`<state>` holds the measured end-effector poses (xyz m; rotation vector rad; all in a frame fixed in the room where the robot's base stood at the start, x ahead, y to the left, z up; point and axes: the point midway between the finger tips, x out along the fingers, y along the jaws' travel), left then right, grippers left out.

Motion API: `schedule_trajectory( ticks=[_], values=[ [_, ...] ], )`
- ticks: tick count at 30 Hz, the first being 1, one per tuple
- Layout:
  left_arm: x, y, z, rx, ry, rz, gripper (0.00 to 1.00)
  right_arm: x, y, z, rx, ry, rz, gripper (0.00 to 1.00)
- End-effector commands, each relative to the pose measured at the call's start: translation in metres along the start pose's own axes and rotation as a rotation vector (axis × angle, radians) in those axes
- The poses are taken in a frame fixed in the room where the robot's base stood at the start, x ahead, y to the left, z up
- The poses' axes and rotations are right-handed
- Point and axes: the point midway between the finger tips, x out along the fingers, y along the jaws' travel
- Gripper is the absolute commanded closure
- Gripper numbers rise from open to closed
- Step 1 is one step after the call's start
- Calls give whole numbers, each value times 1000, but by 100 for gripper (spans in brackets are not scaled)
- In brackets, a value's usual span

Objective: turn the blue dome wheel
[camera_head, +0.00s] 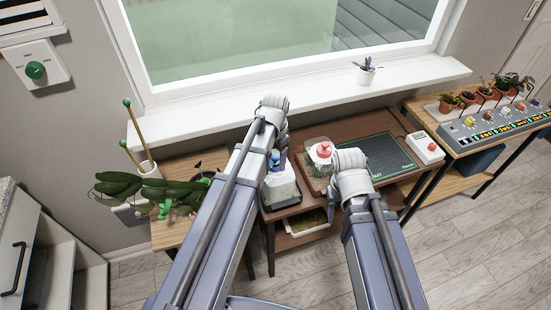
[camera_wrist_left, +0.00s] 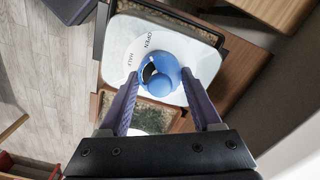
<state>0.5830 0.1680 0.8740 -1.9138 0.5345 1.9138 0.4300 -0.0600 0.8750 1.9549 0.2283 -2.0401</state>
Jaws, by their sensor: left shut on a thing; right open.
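The blue dome wheel (camera_wrist_left: 170,66) sits on a white plate (camera_wrist_left: 122,45) lettered "OPEN" and "HALF" in the left wrist view. My left gripper (camera_wrist_left: 160,82) has its two purple fingers on either side of the wheel and is shut on it. In the head view a bit of the blue wheel (camera_head: 275,157) shows beside my left arm, on top of a white-topped box (camera_head: 281,187). My left arm hides most of that gripper there. My right arm reaches in from the bottom, but its gripper is hidden behind the arm.
A second box with a red knob (camera_head: 324,149) stands just right, close to my right arm. A dark green mat (camera_head: 382,158) and a white box with a red button (camera_head: 425,147) lie further right. A leafy plant (camera_head: 125,187) stands on the left.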

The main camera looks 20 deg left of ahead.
Motion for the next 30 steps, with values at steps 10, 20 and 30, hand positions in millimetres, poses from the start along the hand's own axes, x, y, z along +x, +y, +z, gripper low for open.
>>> schedule_trajectory(
  ticks=[10,20,30],
  values=[
    [0,0,0,35,0,0,90,0,0,0,0,0,0,50],
    [0,0,0,33,0,0,28,0,0,0,0,0,0,50],
    [0,0,0,33,0,0,4,0,0,0,0,0,0,50]
  ],
)
